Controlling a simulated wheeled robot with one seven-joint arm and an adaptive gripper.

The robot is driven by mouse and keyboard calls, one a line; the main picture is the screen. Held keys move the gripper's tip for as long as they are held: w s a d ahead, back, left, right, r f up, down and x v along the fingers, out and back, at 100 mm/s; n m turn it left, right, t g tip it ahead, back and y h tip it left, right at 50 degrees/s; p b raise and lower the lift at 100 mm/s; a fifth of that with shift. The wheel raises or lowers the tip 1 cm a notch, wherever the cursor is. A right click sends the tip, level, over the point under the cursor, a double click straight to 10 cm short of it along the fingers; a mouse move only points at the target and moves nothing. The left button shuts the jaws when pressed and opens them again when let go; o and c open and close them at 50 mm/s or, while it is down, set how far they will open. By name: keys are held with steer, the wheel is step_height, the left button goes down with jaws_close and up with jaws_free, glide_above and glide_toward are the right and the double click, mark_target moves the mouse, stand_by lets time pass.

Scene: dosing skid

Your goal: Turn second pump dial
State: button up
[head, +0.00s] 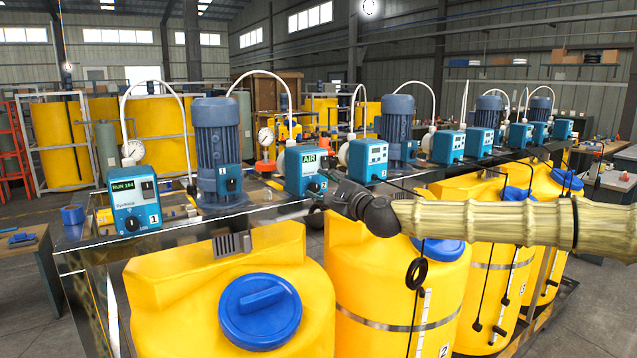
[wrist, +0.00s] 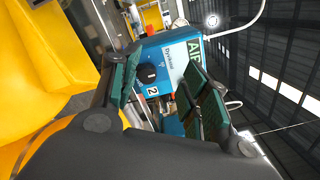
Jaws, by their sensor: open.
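The second pump (head: 303,165) is a blue box with a green "AIR" display and a "2" label, standing on the skid's top. It shows tilted in the wrist view (wrist: 173,58). Its black round dial (wrist: 149,75) shows between my gripper's fingers there, apart from them as far as I can tell. In the head view my gripper (head: 327,193) is in front of the pump's lower face and partly hides the dial area. In the wrist view my gripper (wrist: 160,72) is open and empty, its dark green finger pads on either side of the dial.
The first pump (head: 134,203), showing "RUN 104", stands at left, with a blue-grey motor (head: 217,150) between the pumps. More pumps line the skid to the right. Yellow tanks (head: 185,300) with blue lids stand below in front. A third pump (head: 367,160) is close by.

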mark_target(317, 190)
steer(key=w+f, duration=0.1)
steer(key=w, duration=0.1)
steer(key=w+a+f, duration=0.1)
steer(key=w, duration=0.1)
steer(key=w+a+f, duration=0.1)
steer(key=w, duration=0.2)
steer(key=shift+f+p, duration=0.15)
steer(key=shift+p, duration=0.2)
steer(key=shift+w, duration=0.15)
steer(key=shift+s+a+r, duration=0.1)
steer(key=shift+s+r, duration=0.35)
steer(key=shift+s, duration=0.15)
steer(key=shift+s+r, duration=0.4)
steer(key=shift+s, duration=0.2)
steer(key=shift+w+f, duration=0.65)
steer(key=shift+w, duration=0.2)
steer(key=c, duration=1)
steer(key=shift+s+r, duration=0.1)
steer(key=shift+s, duration=0.05)
